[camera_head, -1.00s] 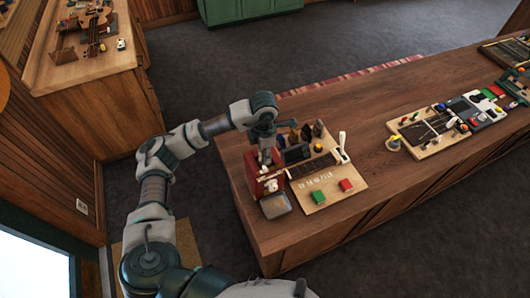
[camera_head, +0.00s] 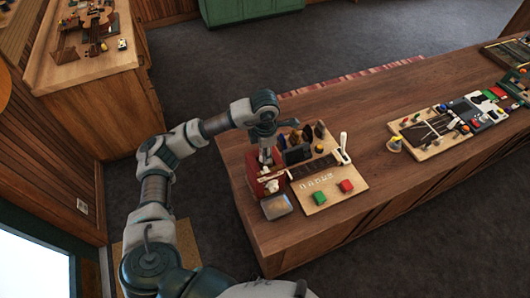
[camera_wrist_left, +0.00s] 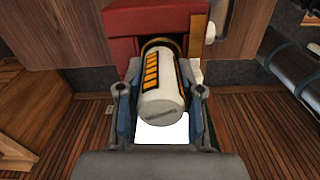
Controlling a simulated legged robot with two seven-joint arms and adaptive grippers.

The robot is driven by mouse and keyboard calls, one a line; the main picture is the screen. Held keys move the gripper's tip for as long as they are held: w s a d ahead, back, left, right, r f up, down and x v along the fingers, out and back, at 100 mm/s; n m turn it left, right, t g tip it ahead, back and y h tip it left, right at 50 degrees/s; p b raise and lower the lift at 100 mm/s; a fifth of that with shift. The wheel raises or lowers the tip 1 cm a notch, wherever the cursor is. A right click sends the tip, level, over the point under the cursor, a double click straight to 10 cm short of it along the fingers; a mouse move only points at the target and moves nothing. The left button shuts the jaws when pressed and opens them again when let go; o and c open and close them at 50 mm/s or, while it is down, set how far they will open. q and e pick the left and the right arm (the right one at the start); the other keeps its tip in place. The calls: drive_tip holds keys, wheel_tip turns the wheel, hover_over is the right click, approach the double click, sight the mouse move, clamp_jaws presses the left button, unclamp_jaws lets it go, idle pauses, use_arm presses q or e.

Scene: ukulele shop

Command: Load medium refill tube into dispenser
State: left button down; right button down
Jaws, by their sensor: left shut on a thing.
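The refill tube (camera_wrist_left: 160,95) is white with an orange and black band. In the left wrist view it lies between the two fingers of my left gripper (camera_wrist_left: 160,80), which is shut on it. The tube's far end is at the dark round opening of the red dispenser (camera_wrist_left: 150,20); how deep it sits inside I cannot tell. In the head view my left gripper (camera_head: 267,146) is just above the red dispenser (camera_head: 262,186) at the near left corner of the counter; the tube is too small to make out there. My right gripper is not in view.
A small tray (camera_head: 276,207) sits in front.

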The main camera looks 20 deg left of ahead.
use_arm(q)
drive_tip(key=shift+r, duration=0.5)
drive_tip(key=shift+d, duration=0.1)
idle(0.5)
idle(0.3)
drive_tip(key=shift+f, duration=0.2)
drive_tip(key=shift+f+b, duration=1.05)
drive_tip(key=shift+b, duration=0.05)
drive_tip(key=shift+r, duration=0.2)
